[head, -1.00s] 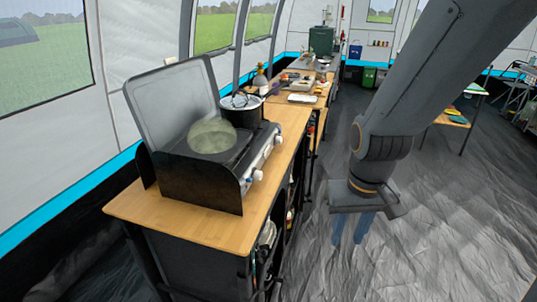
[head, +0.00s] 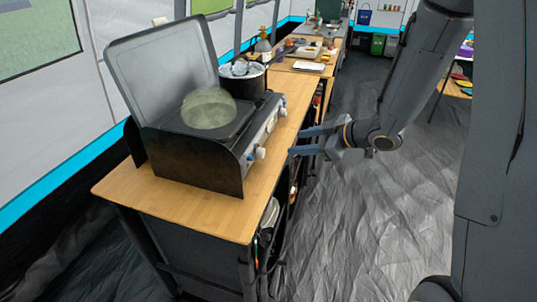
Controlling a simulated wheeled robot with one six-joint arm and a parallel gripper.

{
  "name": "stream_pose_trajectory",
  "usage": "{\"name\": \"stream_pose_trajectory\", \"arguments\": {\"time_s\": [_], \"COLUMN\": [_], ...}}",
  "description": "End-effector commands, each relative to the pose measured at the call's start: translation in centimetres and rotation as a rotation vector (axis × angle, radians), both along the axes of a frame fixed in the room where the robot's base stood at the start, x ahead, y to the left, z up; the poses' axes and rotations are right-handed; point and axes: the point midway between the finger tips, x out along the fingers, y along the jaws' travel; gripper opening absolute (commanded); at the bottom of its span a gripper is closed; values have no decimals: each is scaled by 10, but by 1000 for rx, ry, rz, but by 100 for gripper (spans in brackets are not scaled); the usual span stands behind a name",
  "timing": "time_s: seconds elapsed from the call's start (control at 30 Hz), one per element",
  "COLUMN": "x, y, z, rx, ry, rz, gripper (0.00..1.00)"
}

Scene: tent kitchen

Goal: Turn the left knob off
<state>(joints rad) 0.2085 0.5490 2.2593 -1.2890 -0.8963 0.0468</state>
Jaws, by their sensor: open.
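A camping stove (head: 195,160) with a raised grey lid stands on the wooden counter, its front panel facing right. A white knob (head: 260,153) sits at the near end of that panel, which is the stove's left end seen from its front. Its exact turn is too small to read. Another knob (head: 283,99) shows at the far end of the panel. My gripper (head: 296,141) is open and empty, its two fingers pointing left at the stove front. In the picture it is a little right of the near knob and apart from it.
A translucent greenish dome (head: 209,109) is over the near burner. A dark pot (head: 242,82) stands at the far burner. The counter (head: 180,205) is bare in front of the near stove wall. Open floor (head: 355,220) lies right of the counter.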

Motion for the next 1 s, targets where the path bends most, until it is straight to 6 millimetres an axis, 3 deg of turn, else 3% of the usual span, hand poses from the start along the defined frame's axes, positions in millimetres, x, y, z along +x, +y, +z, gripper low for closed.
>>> {"name": "stream_pose_trajectory", "arguments": {"time_s": [0.13,0.33,0.7,1.0], "x": [-22,-36,-18,-10], "y": [23,37,82,99], "z": [-3,-3,-21,-29], "rx": [114,176,176,175], "ry": [-26,-31,-31,-32], "rz": [190,284,286,282], "gripper": [45,45,45,45]}}
